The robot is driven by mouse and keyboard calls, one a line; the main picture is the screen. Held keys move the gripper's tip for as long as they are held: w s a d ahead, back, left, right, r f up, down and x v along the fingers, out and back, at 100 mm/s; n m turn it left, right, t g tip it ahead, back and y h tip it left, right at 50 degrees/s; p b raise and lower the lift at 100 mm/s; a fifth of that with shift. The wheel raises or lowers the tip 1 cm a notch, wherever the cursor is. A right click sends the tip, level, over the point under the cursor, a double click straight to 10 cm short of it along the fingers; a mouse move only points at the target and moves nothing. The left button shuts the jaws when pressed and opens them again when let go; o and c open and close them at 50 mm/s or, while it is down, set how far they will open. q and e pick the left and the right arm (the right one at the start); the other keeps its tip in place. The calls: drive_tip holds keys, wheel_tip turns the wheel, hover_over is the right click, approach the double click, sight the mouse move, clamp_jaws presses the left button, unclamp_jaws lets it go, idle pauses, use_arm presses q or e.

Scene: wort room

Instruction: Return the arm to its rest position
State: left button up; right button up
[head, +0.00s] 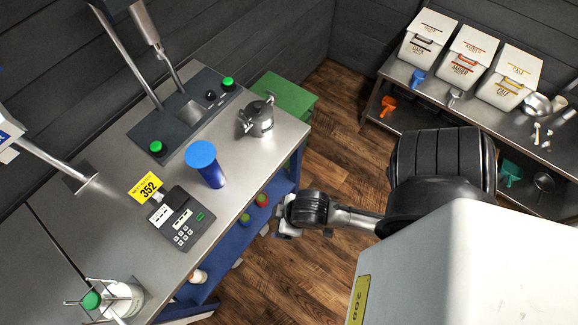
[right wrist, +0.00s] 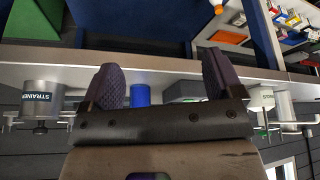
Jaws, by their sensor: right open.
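My right arm comes in from the right in the head view. Its gripper (head: 286,231) hangs over the wooden floor, just off the front edge of the steel bench (head: 235,190). In the right wrist view the two dark fingers (right wrist: 165,78) stand wide apart with nothing between them. That view is upside down. The blue-lidded cup (head: 207,165) stands on the bench; its blue body (right wrist: 140,95) shows beyond the fingers, apart from them. My left gripper is in neither view.
A metal strainer pot (head: 260,118) and a keypad device (head: 181,219) stand on the bench. A green box (head: 285,98) is beyond its far end. White bins (head: 428,38) stand on a shelf at the back right. The floor (head: 335,140) between is clear.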

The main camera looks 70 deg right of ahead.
drive_tip(key=shift+s+a+f+n+g, duration=0.15)
drive_tip(key=shift+s+g, duration=0.15)
drive_tip(key=shift+s, duration=0.25)
drive_tip(key=shift+s+a+f+n+g, duration=0.15)
drive_tip(key=shift+s+g, duration=0.15)
drive_tip(key=shift+s, duration=0.25)
drive_tip(key=shift+r, duration=0.15)
wheel_tip(320, 180, up, 16)
drive_tip(key=p, duration=1.5)
drive_tip(key=shift+f+p, duration=0.25)
drive_tip(key=shift+p, duration=0.05)
